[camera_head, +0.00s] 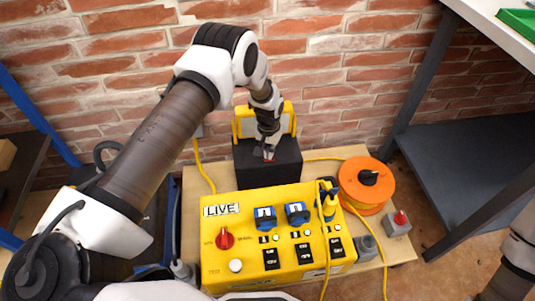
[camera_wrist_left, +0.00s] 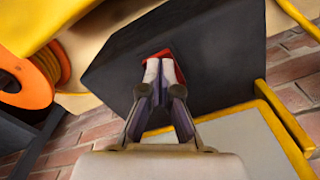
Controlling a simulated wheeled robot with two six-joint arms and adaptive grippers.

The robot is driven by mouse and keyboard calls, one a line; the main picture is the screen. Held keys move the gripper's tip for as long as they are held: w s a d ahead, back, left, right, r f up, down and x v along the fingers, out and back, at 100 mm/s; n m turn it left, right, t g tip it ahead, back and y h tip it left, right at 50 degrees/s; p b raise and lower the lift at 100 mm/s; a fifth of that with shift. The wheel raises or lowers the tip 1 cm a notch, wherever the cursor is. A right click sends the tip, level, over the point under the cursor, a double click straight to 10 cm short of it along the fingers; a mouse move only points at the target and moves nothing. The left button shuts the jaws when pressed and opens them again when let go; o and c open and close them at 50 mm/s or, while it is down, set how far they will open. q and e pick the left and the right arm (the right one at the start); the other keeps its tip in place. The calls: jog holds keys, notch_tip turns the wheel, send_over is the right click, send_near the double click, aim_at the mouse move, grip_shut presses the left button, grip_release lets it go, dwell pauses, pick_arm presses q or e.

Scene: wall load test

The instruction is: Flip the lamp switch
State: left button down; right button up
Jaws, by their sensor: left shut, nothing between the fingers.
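The lamp is a yellow-framed unit (camera_head: 245,122) with a black box (camera_head: 285,172) on its near side, standing on the wooden bench against the brick wall. In the wrist view I see the black box (camera_wrist_left: 222,50) and the yellow frame around a pale panel (camera_wrist_left: 243,140). A small red switch (camera_wrist_left: 180,72) sits on the box's face. My left gripper (camera_head: 268,153) is shut and empty. Its fingertips (camera_wrist_left: 160,68) lie over the red switch, seemingly at or touching it, and hide most of it. The switch's position cannot be told. My right gripper is out of view.
A yellow control panel (camera_head: 215,268) marked LIVE, with a red knob and blue sockets, stands in front. An orange cable reel (camera_head: 345,178) and a small grey box with a red button (camera_head: 398,224) are to its right. Yellow cables run across the bench.

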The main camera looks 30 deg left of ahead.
pick_arm(q)
notch_tip(320, 180, up, 7)
jog(key=p, duration=0.6)
jog(key=shift+f, duration=0.1)
dwell(0.4)
